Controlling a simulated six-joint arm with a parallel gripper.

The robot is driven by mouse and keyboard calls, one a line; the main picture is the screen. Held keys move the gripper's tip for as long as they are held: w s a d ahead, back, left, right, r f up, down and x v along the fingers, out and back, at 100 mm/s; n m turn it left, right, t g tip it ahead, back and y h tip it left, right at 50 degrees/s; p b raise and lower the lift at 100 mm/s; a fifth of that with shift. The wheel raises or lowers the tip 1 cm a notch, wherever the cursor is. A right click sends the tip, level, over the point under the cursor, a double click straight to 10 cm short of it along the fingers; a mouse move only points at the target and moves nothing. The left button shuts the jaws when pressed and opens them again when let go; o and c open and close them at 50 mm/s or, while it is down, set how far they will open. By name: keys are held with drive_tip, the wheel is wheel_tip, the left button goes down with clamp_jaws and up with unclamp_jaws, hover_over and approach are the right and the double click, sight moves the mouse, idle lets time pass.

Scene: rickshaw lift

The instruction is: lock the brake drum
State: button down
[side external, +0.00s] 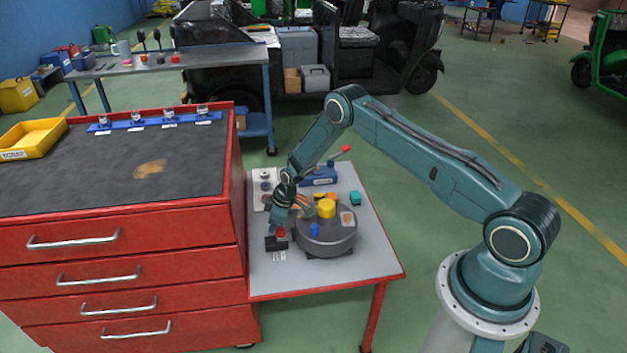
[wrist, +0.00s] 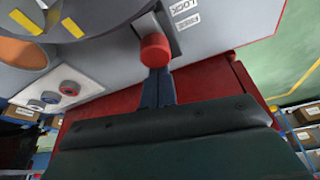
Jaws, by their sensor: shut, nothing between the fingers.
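The grey brake drum (side external: 338,240) sits on the small grey-topped table, with a yellow hub (side external: 326,208) and a blue peg (side external: 314,229) on top. A red knob (side external: 281,231) stands at the drum's left edge, by a black block (side external: 271,244). In the wrist view the red knob (wrist: 155,48) is large, beside a "LOCK" label (wrist: 184,8) and another label. My gripper (side external: 277,227) is right at the knob; in the wrist view its shut, empty fingers (wrist: 158,88) end at the knob. I cannot tell whether they touch it. The drum's rim (wrist: 95,30) fills the upper left there.
A blue fixture with a red-tipped lever (side external: 324,172) and a small teal block (side external: 355,198) stand behind the drum. A white panel with round buttons (side external: 265,183) lies at the back left. A red drawer cabinet (side external: 120,240) rises on the left. The table's front is clear.

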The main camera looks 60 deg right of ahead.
drive_tip(key=shift+w+a+r, duration=0.1)
drive_tip(key=shift+w+a, duration=0.45)
drive_tip(key=shift+w, duration=0.3)
drive_tip(key=shift+w+a, duration=0.55)
drive_tip(key=shift+w, duration=0.25)
drive_tip(key=v, duration=1)
drive_tip(key=shift+s+r, duration=0.1)
drive_tip(key=s+a+r+m, duration=0.15)
drive_tip(key=s+r, duration=0.25)
drive_tip(key=r, duration=0.6)
drive_tip(key=s+a+r+t+h, duration=0.15)
drive_tip(key=s+r, duration=0.25)
drive_tip(key=r, duration=0.6)
drive_tip(key=s+a+r+m, duration=0.15)
drive_tip(key=s+r, duration=0.35)
drive_tip(key=r, duration=0.5)
drive_tip(key=s+a+r+m, duration=0.1)
drive_tip(key=s+r, duration=0.2)
drive_tip(key=s, duration=1)
drive_tip(key=s+a+r+m, duration=0.2)
drive_tip(key=s+r, duration=0.2)
drive_tip(key=s, duration=1)
drive_tip(key=shift+s+a+t, duration=0.25)
drive_tip(key=shift+s+t, duration=0.1)
drive_tip(key=shift+t, duration=0.1)
